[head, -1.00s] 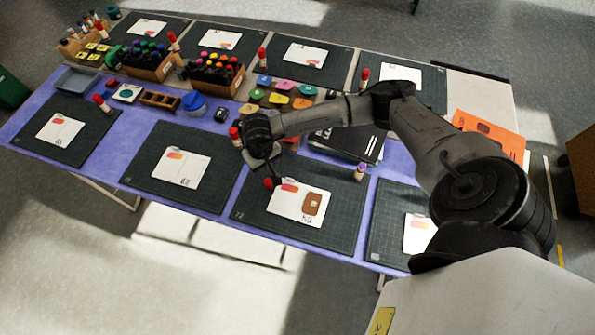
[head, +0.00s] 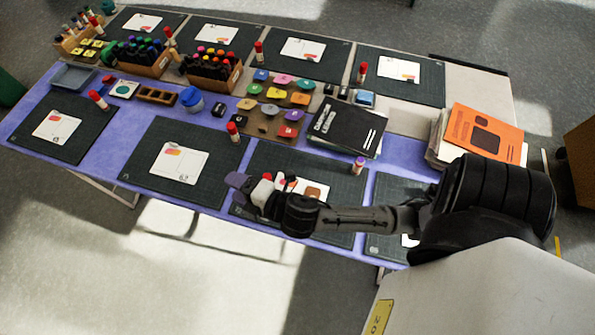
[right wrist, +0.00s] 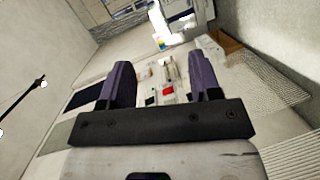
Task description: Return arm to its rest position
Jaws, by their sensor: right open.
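My right arm comes in from the right in the head view, folded low over the front of the purple table (head: 75,160). Its gripper (head: 240,190) hangs above the third front mat (head: 330,190), partly hiding the white card (head: 318,186) there. The right wrist view shows the two purple-grey fingers of the gripper (right wrist: 162,88) spread apart with nothing between them. That camera looks out across the room, with blurred furniture beyond the fingers. My left gripper is not in view.
Glue sticks, dark mats with cards, marker boxes (head: 212,68), a black book (head: 345,128) and an orange book (head: 483,130) on a stack cover the tables. A glue stick (head: 359,166) stands close to my right forearm. Floor in front of the table is clear.

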